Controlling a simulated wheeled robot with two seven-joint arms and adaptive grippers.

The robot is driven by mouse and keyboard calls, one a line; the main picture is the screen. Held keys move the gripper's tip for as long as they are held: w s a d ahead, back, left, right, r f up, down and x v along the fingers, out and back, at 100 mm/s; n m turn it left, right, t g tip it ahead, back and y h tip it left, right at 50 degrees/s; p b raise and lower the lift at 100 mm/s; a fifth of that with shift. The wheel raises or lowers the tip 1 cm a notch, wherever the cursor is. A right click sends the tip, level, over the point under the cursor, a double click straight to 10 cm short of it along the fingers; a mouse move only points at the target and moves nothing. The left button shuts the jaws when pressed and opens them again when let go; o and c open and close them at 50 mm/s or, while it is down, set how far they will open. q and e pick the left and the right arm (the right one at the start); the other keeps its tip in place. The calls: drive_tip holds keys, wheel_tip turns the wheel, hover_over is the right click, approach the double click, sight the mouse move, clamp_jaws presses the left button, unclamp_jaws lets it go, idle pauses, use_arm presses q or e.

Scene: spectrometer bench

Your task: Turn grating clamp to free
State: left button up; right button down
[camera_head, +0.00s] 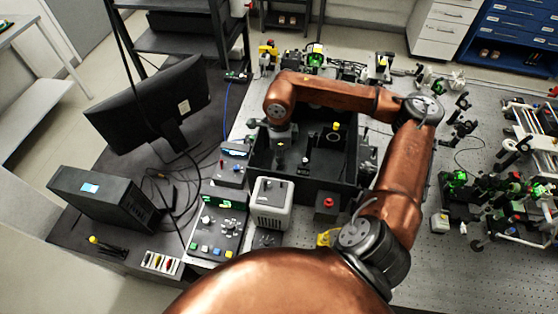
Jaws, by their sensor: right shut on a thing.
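The open black spectrometer box (318,187) stands on the bench in the middle of the head view. My right gripper (284,158) points down into its left part. It is shut on a small part there, most likely the grating clamp, which the gripper and wrist hide. Which way the clamp is turned cannot be seen. A dark mount with a yellow top (336,126) stands inside the box, right of the gripper and apart from it. My left gripper is not in view.
A control panel (215,226), a grey-white unit (271,203) and a red-button box (325,203) stand in front of the box. A monitor (150,105) and a dark computer case (100,195) are at left. Optics (470,190) crowd the right; bare bench (455,270) shows at lower right.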

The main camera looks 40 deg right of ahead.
idle(0.4)
drive_tip(key=c, duration=1.8)
unclamp_jaws()
drive_tip(key=shift+c, duration=0.2)
drive_tip(key=shift+r, duration=0.1)
wheel_tip(320, 180, up, 12)
